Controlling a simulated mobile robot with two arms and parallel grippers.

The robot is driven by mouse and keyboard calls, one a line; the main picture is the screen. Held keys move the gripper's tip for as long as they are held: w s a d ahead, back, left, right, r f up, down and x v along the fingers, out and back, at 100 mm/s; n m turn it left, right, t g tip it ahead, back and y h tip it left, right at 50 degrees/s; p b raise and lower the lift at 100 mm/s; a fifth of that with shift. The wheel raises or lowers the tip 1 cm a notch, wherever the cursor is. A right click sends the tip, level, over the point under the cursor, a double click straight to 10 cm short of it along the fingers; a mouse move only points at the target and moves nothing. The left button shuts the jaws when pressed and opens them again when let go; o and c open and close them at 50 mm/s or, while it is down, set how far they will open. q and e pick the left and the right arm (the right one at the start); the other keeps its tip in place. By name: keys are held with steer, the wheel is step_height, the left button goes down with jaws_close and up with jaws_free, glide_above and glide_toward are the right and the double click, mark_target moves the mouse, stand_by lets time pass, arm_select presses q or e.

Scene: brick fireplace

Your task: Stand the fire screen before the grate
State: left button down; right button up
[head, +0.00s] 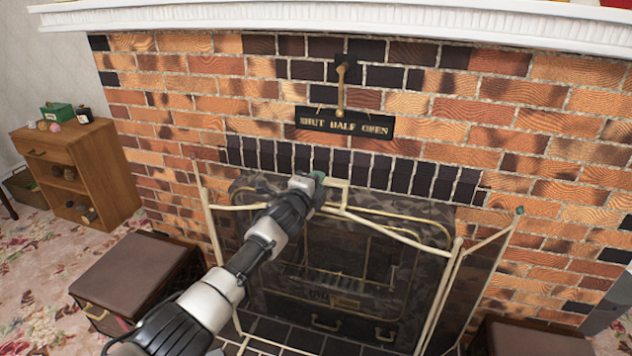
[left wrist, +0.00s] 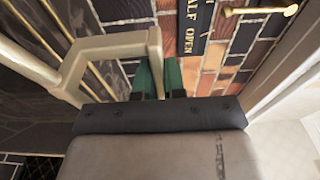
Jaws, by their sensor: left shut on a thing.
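The fire screen (head: 400,237) has a cream-gold frame, dark see-through mesh and angled side panels. It stands upright in front of the fireplace opening. The grate (head: 335,283) shows dimly through the mesh. My left gripper (head: 320,178) is at the top middle of the screen, shut on its handle (head: 338,184). In the left wrist view the green fingertips (left wrist: 159,78) close around one end of the squared handle (left wrist: 108,47). The screen's lower edge is partly hidden by my arm, so I cannot tell whether it touches the floor. My right gripper is not in view.
A brown padded box (head: 135,270) stands left of the screen, and another (head: 525,338) at the lower right. Dark hearth tiles (head: 285,335) lie in front. A lettered damper plate (head: 345,122) with a brass lever is above. A wooden cabinet (head: 105,175) stands far left.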

arm_select(q)
steer(key=shift+d+r, duration=0.1)
steer(key=shift+r, duration=0.35)
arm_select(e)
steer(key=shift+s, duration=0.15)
arm_select(q)
steer(key=shift+s, duration=0.1)
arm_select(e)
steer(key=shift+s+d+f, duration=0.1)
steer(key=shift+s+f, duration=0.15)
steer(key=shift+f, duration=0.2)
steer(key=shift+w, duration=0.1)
arm_select(q)
steer(key=c, duration=1.1)
jaws_free()
steer(key=shift+s, duration=0.1)
steer(key=shift+f, duration=0.6)
steer(key=o, duration=0.3)
steer(key=shift+r, duration=0.15)
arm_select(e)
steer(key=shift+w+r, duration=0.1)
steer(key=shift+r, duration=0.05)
arm_select(q)
steer(key=shift+r, duration=0.1)
